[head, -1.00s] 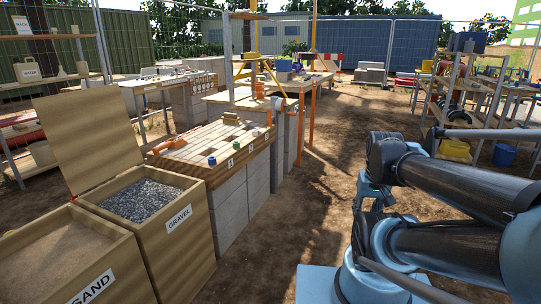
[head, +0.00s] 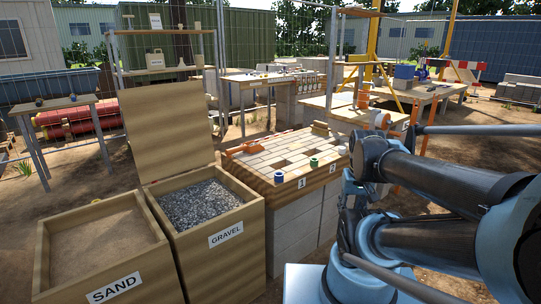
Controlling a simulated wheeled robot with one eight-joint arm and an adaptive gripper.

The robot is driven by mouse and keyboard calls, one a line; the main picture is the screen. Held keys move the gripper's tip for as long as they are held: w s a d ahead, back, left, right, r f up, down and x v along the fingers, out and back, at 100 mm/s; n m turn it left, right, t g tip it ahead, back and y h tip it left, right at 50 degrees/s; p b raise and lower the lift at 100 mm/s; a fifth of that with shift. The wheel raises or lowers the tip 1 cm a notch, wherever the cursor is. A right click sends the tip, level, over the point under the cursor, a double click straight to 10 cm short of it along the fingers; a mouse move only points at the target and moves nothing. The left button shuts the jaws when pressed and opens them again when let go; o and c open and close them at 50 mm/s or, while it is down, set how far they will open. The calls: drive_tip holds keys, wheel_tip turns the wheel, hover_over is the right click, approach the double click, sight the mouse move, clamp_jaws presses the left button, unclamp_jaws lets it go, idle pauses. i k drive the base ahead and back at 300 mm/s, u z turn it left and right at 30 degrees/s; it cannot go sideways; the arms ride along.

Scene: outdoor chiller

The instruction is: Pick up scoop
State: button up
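No object is clearly recognisable as the scoop. A small orange-red object (head: 243,147) lies at the back left of the slatted wooden worktop (head: 272,158), just behind the gravel bin; it may be the scoop, but it is too small to tell. My blue and black arm fills the right side of the view, apart from that object. My gripper is not visible, so its state cannot be seen.
An open gravel bin (head: 232,262) with a raised lid and a sand bin (head: 150,280) stand in front. A blue cap (head: 279,177) and a green cap (head: 314,162) sit at the worktop's front edge. A small table (head: 58,102) stands left, with dirt ground around it.

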sight(245, 147)
drive_tip(key=u, duration=0.45)
drive_tip(key=i, duration=0.95)
drive_tip(key=u, duration=0.45)
